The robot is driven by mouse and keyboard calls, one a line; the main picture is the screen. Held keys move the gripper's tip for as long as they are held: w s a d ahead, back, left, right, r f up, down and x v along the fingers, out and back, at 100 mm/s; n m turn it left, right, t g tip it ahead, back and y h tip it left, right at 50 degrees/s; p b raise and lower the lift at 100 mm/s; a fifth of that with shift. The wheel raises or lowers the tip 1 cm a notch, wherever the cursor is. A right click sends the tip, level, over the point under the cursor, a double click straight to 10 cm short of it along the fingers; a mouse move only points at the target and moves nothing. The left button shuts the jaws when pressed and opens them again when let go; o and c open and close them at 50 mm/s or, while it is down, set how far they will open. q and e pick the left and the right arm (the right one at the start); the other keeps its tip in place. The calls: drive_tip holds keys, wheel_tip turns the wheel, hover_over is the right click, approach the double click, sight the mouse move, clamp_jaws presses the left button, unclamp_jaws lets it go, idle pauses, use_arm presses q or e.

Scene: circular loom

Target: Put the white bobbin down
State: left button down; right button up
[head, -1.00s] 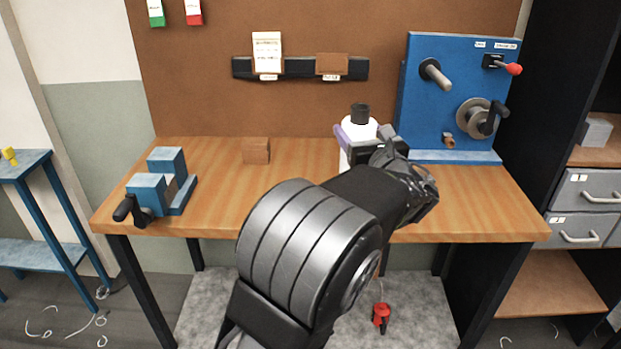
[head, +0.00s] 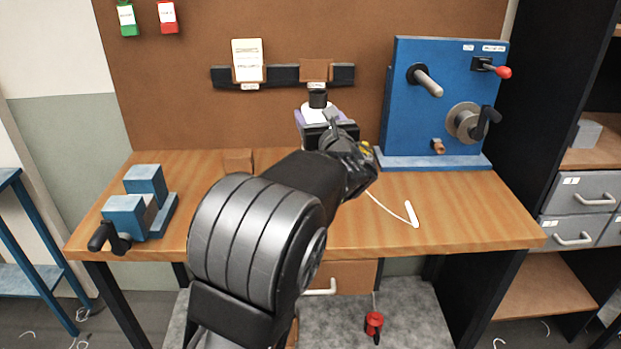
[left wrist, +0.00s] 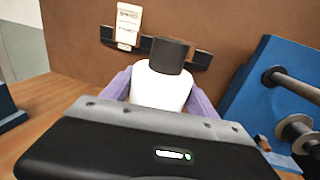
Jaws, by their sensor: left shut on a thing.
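The white bobbin (head: 316,114) has a rounded white body and a dark cylindrical top. It is upright over the back of the wooden bench, in front of the brown board. In the left wrist view the bobbin (left wrist: 160,88) sits between two purple finger pads. My left gripper (head: 318,122) is shut on it; the pads also show in the left wrist view (left wrist: 160,98). The bobbin's lower part is hidden by the gripper, so I cannot tell whether it touches the bench. My right gripper is not in view.
A blue machine (head: 408,120) with a crank stands at the bench's right. A blue clamp-like fixture (head: 126,212) is at the left. A wooden block (head: 238,160) is partly hidden by my arm. A thin white piece (head: 411,214) lies on the otherwise clear right bench top (head: 460,210).

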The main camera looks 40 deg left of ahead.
use_arm(q)
wheel_tip(320, 180, down, 5)
drive_tip(key=shift+r, duration=0.1)
drive_tip(key=shift+f+b, duration=0.35)
drive_tip(key=shift+f, duration=1.6)
drive_tip(key=shift+f, duration=0.2)
drive_tip(key=shift+c, duration=1.2)
unclamp_jaws()
drive_tip(key=shift+r, duration=0.1)
